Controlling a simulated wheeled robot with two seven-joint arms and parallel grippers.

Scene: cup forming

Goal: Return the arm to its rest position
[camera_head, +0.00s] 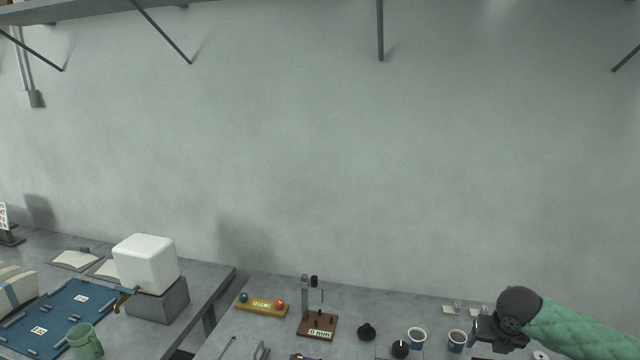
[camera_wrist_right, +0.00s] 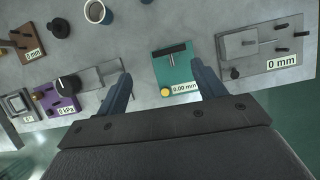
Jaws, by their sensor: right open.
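My right gripper (camera_head: 484,334) is at the lower right of the head view, on a forearm in a green quilted sleeve (camera_head: 580,328) that comes in from the right edge. In the right wrist view its two dark blue fingers (camera_wrist_right: 162,72) are spread apart with nothing held between them. Beyond the fingertips lies a teal plate marked 0.00 mm (camera_wrist_right: 174,68), apart from them as far as I can tell. My left gripper and arm do not show.
A brown 0 mm stand (camera_head: 317,325) and a yellow bar with balls (camera_head: 262,308) are farther left. The wrist view shows a grey 0 mm plate (camera_wrist_right: 262,45) and a purple 0 kPa block (camera_wrist_right: 55,100).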

